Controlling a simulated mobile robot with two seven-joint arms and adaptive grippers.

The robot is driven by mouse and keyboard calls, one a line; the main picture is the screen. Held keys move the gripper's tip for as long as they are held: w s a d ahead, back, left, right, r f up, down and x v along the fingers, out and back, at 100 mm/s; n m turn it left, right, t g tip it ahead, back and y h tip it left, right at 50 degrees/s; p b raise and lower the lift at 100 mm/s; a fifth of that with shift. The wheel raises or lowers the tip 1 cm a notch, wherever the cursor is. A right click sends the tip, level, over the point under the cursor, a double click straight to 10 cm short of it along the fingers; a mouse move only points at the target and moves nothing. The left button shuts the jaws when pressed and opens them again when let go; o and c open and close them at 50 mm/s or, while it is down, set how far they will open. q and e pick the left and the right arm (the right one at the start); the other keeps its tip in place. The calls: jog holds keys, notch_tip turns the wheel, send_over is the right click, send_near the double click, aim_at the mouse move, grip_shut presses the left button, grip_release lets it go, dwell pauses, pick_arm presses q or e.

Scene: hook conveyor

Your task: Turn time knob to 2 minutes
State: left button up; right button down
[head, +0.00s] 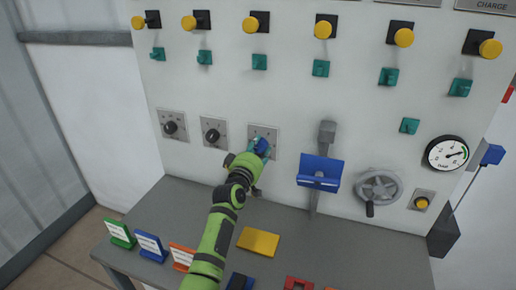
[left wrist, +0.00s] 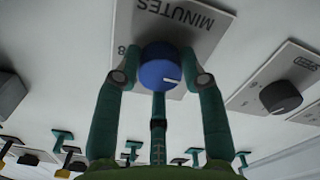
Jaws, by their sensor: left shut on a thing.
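The time knob (left wrist: 160,72) is blue with a white pointer line and sits on a grey plate (left wrist: 205,22) lettered "MINUTES", which appears upside down in the left wrist view. The pointer line shows at its lower right in that view; an "8" shows at the plate's left edge. My left gripper (left wrist: 161,65) has its two green fingers on either side of the knob, shut on it. In the head view the gripper (head: 258,150) covers most of the knob and plate (head: 267,130). My right gripper is not in view.
Two black knobs (head: 170,127) (head: 213,134) on similar plates are left of the time knob. A blue lever handle (head: 320,171) and handwheel (head: 379,189) are to its right. Below, a grey shelf (head: 185,198) carries coloured cards and blocks. Green switches (head: 259,62) and yellow knobs (head: 252,24) are above.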

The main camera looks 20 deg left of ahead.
pick_arm(q)
jog(key=shift+s+d+f, duration=0.1)
jog(key=shift+d+f, duration=0.15)
jog(key=shift+f, duration=0.25)
jog(key=o, duration=1.1)
jog(key=shift+o, duration=0.2)
jog(key=shift+r, duration=0.2)
jog(key=s, duration=1.2)
jog(key=shift+a, duration=0.15)
